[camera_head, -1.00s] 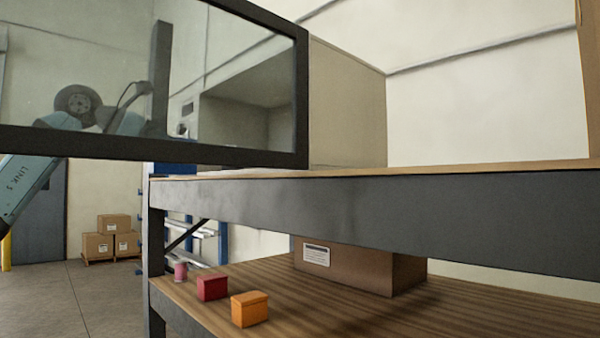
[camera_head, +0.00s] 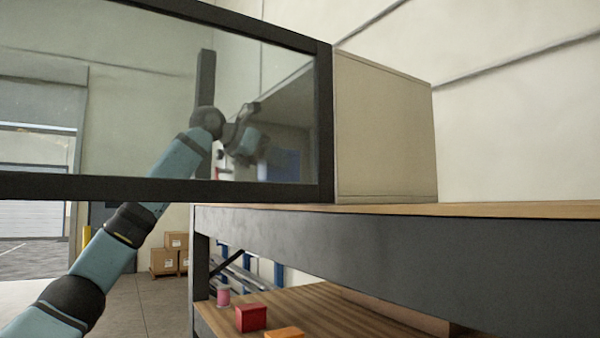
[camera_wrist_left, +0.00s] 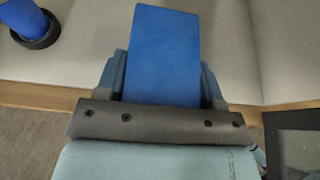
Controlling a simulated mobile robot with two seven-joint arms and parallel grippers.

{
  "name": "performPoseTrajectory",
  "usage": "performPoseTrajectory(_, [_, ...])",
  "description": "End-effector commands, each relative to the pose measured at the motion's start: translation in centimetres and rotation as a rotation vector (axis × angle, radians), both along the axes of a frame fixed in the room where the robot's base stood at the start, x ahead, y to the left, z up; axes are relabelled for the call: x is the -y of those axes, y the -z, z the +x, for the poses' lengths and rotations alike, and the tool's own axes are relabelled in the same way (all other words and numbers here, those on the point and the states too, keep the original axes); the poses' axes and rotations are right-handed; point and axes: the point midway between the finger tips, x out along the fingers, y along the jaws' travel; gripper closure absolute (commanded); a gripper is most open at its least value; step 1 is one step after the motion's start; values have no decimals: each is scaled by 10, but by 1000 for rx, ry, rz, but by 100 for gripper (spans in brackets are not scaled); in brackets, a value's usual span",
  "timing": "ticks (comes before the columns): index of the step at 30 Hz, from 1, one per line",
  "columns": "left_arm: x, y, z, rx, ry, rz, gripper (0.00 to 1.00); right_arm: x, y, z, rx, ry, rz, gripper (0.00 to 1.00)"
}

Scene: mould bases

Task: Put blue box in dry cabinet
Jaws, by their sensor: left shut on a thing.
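The blue box (camera_wrist_left: 165,45) is between the fingers of my left gripper (camera_wrist_left: 163,75) in the left wrist view. The box extends over a pale surface that looks like the inside of the dry cabinet; I cannot tell whether it touches it. In the head view the cabinet (camera_head: 385,130) is a beige box on the bench top. Its dark-framed glass door (camera_head: 325,120) stands open across the view. My left gripper (camera_head: 262,158) shows blurred through the glass, at the cabinet's opening. My right gripper is not in view.
Another blue item in a dark ring (camera_wrist_left: 35,28) shows at the wrist view's top left. The bench's lower shelf holds a pink spool (camera_head: 223,297), a red box (camera_head: 251,317) and an orange box (camera_head: 284,333). Cartons (camera_head: 165,261) stand on the floor behind.

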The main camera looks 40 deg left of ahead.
Motion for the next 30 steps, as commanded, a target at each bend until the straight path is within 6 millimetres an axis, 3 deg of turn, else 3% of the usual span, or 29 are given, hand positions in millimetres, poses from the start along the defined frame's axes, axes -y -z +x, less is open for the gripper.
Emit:
performPoseTrajectory(3, [12,-4,29,-1,2,-2,73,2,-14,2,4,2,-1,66])
performPoseTrajectory(9, [25,-2,59,-1,1,-1,73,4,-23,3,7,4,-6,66])
performPoseTrajectory(14, [26,3,64,1,-1,-1,73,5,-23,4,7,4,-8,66])
performPoseTrajectory(21, [26,33,63,0,-1,2,73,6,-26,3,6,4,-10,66])
performPoseTrajectory(30, [26,36,63,2,0,-1,73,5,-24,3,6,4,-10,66])
